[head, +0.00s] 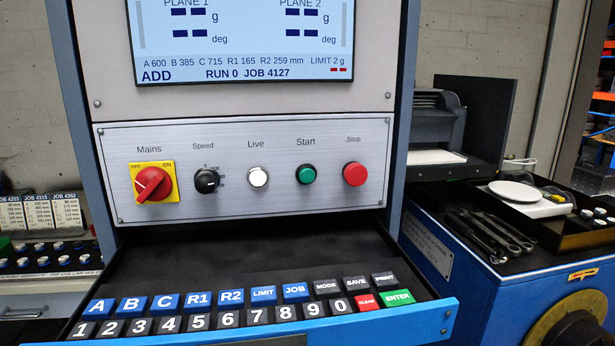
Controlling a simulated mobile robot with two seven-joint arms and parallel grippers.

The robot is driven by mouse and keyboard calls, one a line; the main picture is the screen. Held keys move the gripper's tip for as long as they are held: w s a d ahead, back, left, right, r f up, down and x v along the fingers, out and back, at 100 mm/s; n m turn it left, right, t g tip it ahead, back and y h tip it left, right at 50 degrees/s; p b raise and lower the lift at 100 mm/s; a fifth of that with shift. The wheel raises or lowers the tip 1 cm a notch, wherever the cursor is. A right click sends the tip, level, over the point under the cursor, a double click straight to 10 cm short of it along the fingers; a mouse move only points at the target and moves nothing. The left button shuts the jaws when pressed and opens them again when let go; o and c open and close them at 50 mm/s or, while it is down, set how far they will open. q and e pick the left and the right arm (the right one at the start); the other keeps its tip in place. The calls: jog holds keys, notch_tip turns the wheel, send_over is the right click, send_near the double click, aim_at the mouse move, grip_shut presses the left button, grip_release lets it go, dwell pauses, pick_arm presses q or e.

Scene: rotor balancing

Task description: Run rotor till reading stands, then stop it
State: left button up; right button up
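The screen (245,40) shows dashes for g and deg under Plane 1 and Plane 2, with "ADD", "RUN 0 JOB 4127" and a limit of 2 g. Below it the control panel (245,205) carries the red Mains switch (152,184) on a yellow plate, the black Speed knob (206,181), the white Live lamp (258,177), the green Start button (305,174) and the red Stop button (355,174). The rotor cannot be made out in this view. Neither of my grippers is in view.
An open keypad drawer (400,322) with blue, black, red and green keys juts out below the panel. On the right, a blue bench (470,285) holds wrenches (490,233), a white scale (530,200) and a black tray. Job cards (40,215) stand at left.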

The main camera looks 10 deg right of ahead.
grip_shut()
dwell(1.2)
